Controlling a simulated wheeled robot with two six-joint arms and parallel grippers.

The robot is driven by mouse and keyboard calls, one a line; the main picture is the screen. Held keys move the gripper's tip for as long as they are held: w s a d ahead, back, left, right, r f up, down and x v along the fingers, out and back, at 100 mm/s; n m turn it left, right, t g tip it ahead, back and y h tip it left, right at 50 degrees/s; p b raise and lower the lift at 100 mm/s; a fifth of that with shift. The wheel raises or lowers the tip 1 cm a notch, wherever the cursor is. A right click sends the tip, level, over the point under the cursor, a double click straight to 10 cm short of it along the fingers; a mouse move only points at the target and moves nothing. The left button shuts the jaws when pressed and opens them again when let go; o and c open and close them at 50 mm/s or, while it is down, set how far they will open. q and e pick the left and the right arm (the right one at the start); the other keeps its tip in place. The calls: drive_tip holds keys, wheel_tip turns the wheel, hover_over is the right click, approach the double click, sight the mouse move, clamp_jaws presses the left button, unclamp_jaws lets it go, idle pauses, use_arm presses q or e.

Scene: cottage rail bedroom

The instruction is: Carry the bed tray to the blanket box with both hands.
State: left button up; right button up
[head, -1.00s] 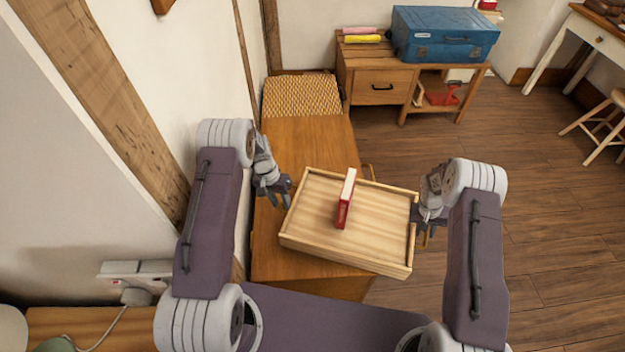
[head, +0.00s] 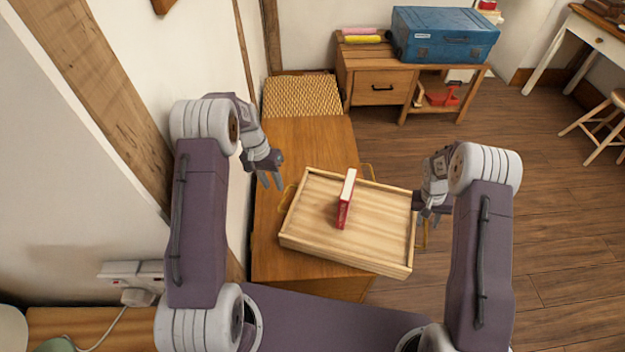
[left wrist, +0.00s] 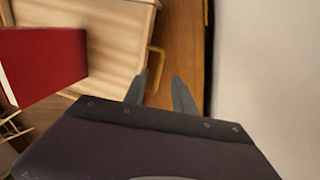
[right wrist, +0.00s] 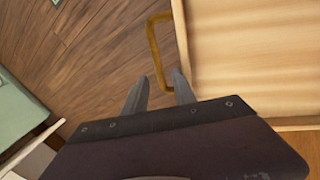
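The wooden bed tray (head: 379,232) rests on a long wooden chest (head: 300,150), turned at an angle, its right part reaching past the chest's edge. A red book or box (head: 345,203) stands on the tray. My left gripper (head: 272,183) is open and empty, above and just beyond the tray's left end. The left wrist view shows its two fingers (left wrist: 160,88) apart, beside the tray's brass handle (left wrist: 154,66). My right gripper (head: 430,218) is open at the tray's right end. In the right wrist view its fingers (right wrist: 158,85) are apart near the other brass handle (right wrist: 154,45).
A woven panel (head: 301,96) covers the far end of the chest, against the wall. A low wooden cabinet (head: 378,86) at the back carries a blue case (head: 444,36). A stool (head: 606,125) stands at the far right. The wooden floor (head: 545,180) on the right is clear.

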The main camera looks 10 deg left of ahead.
drive_tip(key=v, duration=0.5)
drive_tip(key=shift+r, duration=0.15)
